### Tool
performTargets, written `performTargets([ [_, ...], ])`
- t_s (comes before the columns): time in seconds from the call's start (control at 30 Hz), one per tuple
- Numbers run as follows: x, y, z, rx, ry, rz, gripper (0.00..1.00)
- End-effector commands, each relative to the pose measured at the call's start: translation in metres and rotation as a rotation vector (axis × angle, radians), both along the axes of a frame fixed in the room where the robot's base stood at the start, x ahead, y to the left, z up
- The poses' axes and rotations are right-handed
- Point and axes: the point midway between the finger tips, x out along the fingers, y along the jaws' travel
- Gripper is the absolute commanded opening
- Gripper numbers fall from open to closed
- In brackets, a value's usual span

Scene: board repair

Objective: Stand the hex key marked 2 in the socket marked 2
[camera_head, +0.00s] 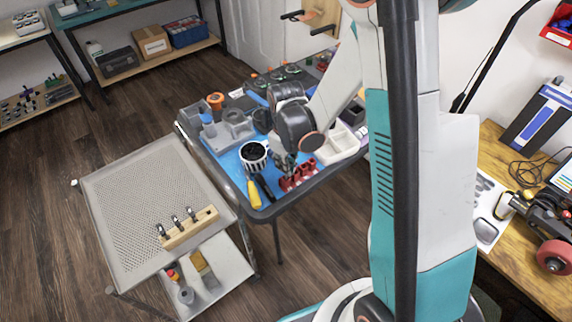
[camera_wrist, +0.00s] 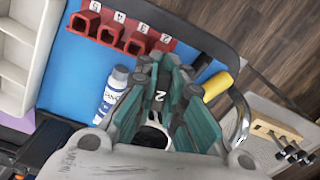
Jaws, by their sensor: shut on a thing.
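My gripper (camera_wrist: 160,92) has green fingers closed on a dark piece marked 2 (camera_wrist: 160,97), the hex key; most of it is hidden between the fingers. In the head view my gripper (camera_head: 286,164) is low over the blue mat, close to the red socket rack. The red rack (camera_wrist: 122,31) has a row of square sockets with number labels. The socket marked 2 (camera_wrist: 164,43) is at its right end in the wrist view, apart from the fingertips. The rack (camera_head: 299,178) also shows in the head view, partly behind the gripper.
A white cup with dark contents (camera_head: 253,155) and a yellow-handled tool (camera_head: 254,194) are left of the gripper. A blue-and-white bottle (camera_wrist: 111,96) lies near the fingers. A white divided tray (camera_head: 340,143) is to the right. The perforated trolley (camera_head: 130,190) carries a wooden block (camera_head: 189,230).

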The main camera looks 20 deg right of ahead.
Motion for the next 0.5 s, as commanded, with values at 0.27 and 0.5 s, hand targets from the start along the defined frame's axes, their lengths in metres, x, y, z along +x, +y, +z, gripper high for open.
performTargets([
  [0.27,0.000,0.000,-0.007,0.000,0.000,0.000,0.00],
  [0.5,0.000,0.000,-0.014,0.000,0.000,0.000,0.00],
])
